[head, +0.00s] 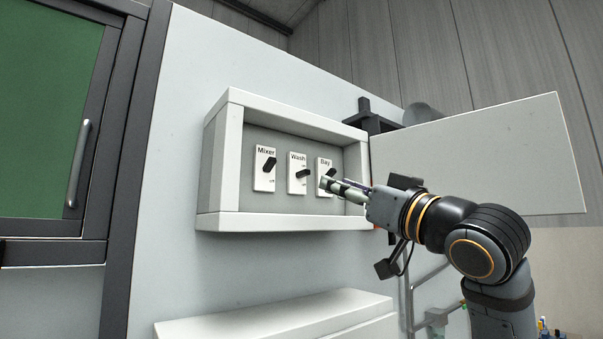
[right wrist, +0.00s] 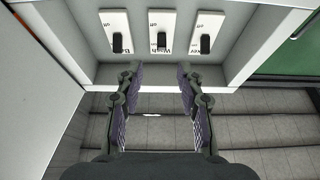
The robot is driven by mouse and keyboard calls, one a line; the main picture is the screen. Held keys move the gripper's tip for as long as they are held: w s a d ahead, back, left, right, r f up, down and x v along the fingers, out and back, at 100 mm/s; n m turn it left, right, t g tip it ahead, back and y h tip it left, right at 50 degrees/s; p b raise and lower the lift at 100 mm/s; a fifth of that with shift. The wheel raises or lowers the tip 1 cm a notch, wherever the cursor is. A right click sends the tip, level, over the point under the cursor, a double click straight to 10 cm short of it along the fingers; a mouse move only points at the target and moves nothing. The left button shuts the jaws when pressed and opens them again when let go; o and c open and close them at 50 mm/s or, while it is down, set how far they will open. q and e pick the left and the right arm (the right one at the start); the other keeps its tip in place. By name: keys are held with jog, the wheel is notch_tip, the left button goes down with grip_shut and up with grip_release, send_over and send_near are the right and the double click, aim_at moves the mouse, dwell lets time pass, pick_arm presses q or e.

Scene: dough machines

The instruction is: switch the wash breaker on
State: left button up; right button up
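The wash breaker (head: 298,174) is the middle one of three white switch plates inside an open wall box. Its black lever sticks out about level, while the levers beside it tilt upward. My right gripper (head: 327,183) is in front of the box's right part and overlaps the lower part of the right-hand breaker. In the right wrist view the picture is upside down, and the wash breaker (right wrist: 161,34) shows between and beyond the two fingers. The right gripper (right wrist: 156,75) is open and empty, its fingertips apart from the plates. My left gripper is not in view.
The mixer breaker (head: 265,168) is left of wash, and another breaker (head: 325,166), its label perhaps "Bay", is right. The box frame (head: 270,222) surrounds them. The box door (head: 480,155) stands open to the right, behind my arm. A white ledge (head: 280,312) is below.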

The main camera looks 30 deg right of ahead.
aim_at(308, 173)
jog(key=p+x, duration=0.3)
jog(key=x, duration=0.1)
jog(key=p+x, duration=0.3)
jog(key=x, duration=0.2)
jog(key=shift+w+a+r, duration=0.15)
jog(key=shift+a+r, duration=0.05)
jog(key=shift+a, duration=0.05)
jog(key=shift+w+d, duration=0.1)
jog(key=shift+w, duration=0.05)
jog(key=shift+d+f, duration=0.1)
grip_shut()
